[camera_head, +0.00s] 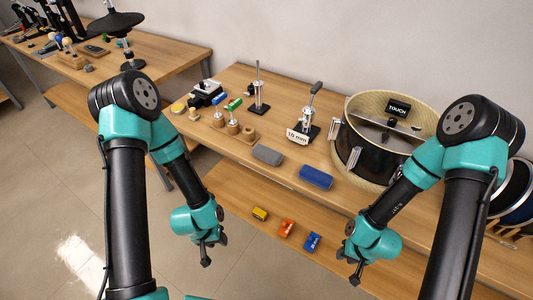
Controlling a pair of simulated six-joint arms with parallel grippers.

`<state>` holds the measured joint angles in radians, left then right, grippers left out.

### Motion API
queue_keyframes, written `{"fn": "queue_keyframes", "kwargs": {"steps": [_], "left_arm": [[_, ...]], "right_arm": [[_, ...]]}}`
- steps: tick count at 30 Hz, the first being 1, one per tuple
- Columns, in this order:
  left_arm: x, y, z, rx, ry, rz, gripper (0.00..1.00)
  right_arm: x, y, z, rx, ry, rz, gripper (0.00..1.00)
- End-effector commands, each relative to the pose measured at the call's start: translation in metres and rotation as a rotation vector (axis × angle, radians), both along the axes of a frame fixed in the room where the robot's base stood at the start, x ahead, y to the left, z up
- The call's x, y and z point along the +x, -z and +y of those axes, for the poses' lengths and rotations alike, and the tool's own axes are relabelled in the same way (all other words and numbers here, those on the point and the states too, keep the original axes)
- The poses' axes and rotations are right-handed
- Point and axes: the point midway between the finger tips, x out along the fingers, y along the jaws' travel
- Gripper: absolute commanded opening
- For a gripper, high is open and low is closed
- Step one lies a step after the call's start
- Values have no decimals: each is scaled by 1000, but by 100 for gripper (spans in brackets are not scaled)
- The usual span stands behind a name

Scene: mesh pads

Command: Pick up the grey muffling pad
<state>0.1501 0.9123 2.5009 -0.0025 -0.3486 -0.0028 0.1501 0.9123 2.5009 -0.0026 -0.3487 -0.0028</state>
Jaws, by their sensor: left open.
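The grey muffling pad (268,155) lies on the wooden table top, near its front edge, left of a blue pad (316,177). Nothing covers it. My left gripper (206,254) is low and in front of the table, to the left of and below the pad, apart from it; it is open and holds nothing that I can see. My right gripper (355,275) is in front of the table at the right, far from the grey pad. Its fingers are too small to tell whether they are open or shut.
A drum with a "TOUCH" sign (398,107) stands at the right. A "10 mm" stand (298,137), a metal post (258,90) and a wooden peg block (233,128) stand behind the pad. Yellow (260,214), orange (286,228) and blue (312,242) blocks lie on the lower shelf.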

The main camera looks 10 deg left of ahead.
Motion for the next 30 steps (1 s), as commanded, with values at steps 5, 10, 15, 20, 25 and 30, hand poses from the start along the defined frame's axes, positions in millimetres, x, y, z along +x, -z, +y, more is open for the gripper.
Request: {"fn": "queue_keyframes", "kwargs": {"steps": [5, 10, 15, 20, 25, 30], "left_arm": [[0, 0, 0, 0, 0, 0, 43], [0, 0, 0, 0, 0, 0, 56], [0, 0, 0, 0, 0, 0, 72], [0, 0, 0, 0, 0, 0, 88], [0, 0, 0, 0, 0, 0, 89], [5, -1, -2, -3, 3, 5, 89]], "right_arm": [[0, 0, 0, 0, 0, 0, 34], [0, 0, 0, 0, 0, 0, 34], [0, 0, 0, 0, 0, 0, 34], [0, 0, 0, 0, 0, 0, 34], [0, 0, 0, 0, 0, 0, 34], [0, 0, 0, 0, 0, 0, 34]]}}
